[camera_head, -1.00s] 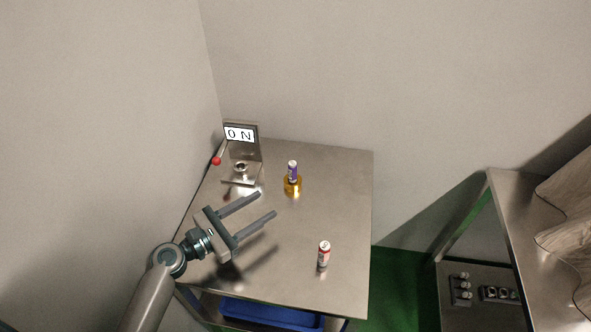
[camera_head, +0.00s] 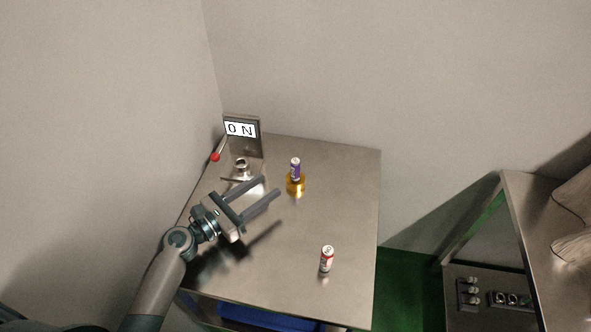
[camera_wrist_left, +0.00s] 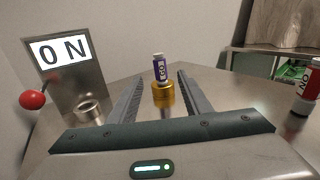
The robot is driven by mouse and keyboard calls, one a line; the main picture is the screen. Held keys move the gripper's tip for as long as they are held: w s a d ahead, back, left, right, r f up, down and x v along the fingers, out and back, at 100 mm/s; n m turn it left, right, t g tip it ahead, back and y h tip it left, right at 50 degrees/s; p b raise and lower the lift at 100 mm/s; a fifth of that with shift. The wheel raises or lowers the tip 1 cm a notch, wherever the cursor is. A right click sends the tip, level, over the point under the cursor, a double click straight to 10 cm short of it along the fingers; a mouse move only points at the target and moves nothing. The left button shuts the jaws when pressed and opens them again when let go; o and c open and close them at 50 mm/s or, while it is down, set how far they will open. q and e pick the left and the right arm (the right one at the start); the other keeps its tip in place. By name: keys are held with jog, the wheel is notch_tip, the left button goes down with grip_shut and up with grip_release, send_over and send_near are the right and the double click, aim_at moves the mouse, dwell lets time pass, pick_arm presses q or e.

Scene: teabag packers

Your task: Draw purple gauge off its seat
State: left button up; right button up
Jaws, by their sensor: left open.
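The purple gauge (camera_head: 295,168) is a small purple and white cylinder. It stands upright on a gold, round seat (camera_head: 295,187) on the metal table. The gauge (camera_wrist_left: 160,68) and the gold seat (camera_wrist_left: 163,95) also show in the left wrist view, centred between my finger lines and beyond the palm. My left gripper (camera_head: 271,186) is open and empty. Its fingertips point toward the gauge, a short way to its lower left in the head view. In the left wrist view the left gripper (camera_wrist_left: 157,88) has one finger on each side of the gauge's line. My right gripper is not in view.
A red and white cylinder (camera_head: 327,259) stands near the table's front right. A metal stand with an "ON" sign (camera_head: 241,129) and a red-knobbed lever (camera_head: 215,157) are at the back left. A metal ring seat (camera_head: 242,166) sits before the sign. The right part of the table (camera_head: 345,200) is clear.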

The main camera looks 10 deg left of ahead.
aim_at(292, 169)
pick_arm(q)
jog(key=p+x, duration=0.1)
jog(key=x, duration=0.5)
jog(key=shift+r+p, duration=0.2)
jog(key=shift+p, duration=0.1)
jog(key=x, duration=0.3)
jog(key=shift+w+d+f+p, duration=0.15)
jog(key=shift+w+d+p, duration=0.05)
jog(key=shift+w+p, duration=0.1)
jog(key=shift+w+d+f, duration=0.1)
jog(key=shift+w+d, duration=0.15)
jog(key=shift+w, duration=0.05)
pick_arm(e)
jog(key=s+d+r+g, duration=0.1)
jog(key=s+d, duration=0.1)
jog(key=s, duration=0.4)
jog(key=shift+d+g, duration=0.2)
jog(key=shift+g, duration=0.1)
pick_arm(q)
jog(key=shift+w+d, duration=0.1)
jog(key=shift+w, duration=0.1)
jog(key=p+x, duration=0.1)
jog(key=x, duration=0.3)
jog(key=shift+w+d+p, duration=0.25)
jog(key=shift+w+p, duration=0.05)
jog(key=shift+w, duration=0.05)
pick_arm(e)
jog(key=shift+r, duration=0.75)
